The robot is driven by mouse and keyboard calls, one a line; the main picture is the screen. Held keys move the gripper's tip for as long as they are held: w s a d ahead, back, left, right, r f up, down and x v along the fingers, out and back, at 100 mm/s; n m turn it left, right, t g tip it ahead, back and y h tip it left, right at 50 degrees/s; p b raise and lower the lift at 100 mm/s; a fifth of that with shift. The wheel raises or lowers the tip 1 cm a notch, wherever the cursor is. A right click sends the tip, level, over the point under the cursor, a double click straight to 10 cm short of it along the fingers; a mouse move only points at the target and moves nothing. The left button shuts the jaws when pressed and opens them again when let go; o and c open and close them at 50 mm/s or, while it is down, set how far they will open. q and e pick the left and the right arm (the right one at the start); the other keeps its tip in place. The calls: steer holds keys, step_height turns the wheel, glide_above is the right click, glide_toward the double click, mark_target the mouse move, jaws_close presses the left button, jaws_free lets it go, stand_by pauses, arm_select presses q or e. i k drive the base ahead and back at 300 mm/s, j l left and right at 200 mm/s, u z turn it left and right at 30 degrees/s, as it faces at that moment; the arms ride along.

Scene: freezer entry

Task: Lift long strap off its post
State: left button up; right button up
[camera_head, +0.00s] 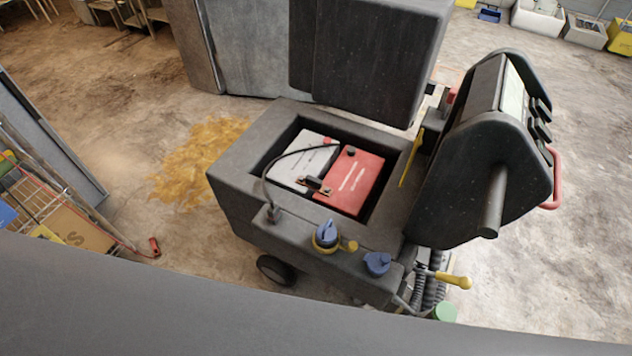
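A dark grey wheeled machine (240,165) stands in the middle with an open battery bay. In the bay a white battery (300,168) sits to the left of a red battery (352,178). A long thin black strap or cable (268,172) arches from the bay's front left rim up and over to the far end of the white battery. A short dark piece (317,187) lies between the two batteries near their front ends. I cannot tell how the strap's far end sits on its post. Neither of my grippers is in view.
The machine's raised dark cover (365,65) stands behind the bay, and its control console (480,150) rises at the right. Blue caps (377,263) sit on the front rim. A wire rack (45,190) is at the left. A yellow-brown stain (200,155) marks the floor.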

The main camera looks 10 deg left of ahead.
mark_target(315, 184)
steer(key=i+j, duration=0.1)
steer(key=j, duration=0.25)
steer(key=i+j, duration=0.1)
steer(key=j, duration=0.3)
steer(key=i+j+z, duration=0.1)
steer(key=j, duration=0.25)
steer(key=i+j, duration=0.1)
steer(key=j, duration=0.3)
steer(key=z, duration=1.45)
